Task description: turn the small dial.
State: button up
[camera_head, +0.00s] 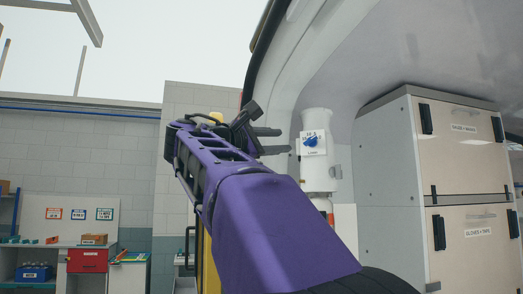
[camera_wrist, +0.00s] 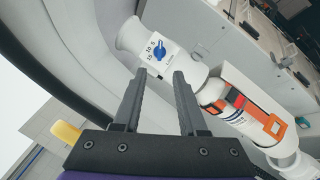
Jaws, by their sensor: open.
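The small dial (camera_head: 310,141) is a blue knob on a white plate with printed marks, fixed to a white cylinder (camera_head: 318,170) on the vehicle's inner wall. In the wrist view the dial (camera_wrist: 158,52) lies beyond my fingertips, with numbers printed beside it. My gripper (camera_head: 281,141) is open, its two dark fingers pointing at the dial from the left. In the wrist view my gripper (camera_wrist: 157,73) has an empty gap between its fingers, lined up just short of the knob. The fingers look apart from the dial.
A cabinet (camera_head: 384,150) with latched panels stands right of the cylinder. Below the dial, an orange and white object (camera_wrist: 240,105) sits on the wall in the wrist view. The curved door frame (camera_head: 272,60) rises close by. A workbench (camera_head: 60,247) stands far left.

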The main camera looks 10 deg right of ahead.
jog(key=v, duration=0.4)
jog(key=shift+s+a, duration=0.25)
jog(key=shift+a, duration=0.1)
jog(key=shift+w, duration=0.1)
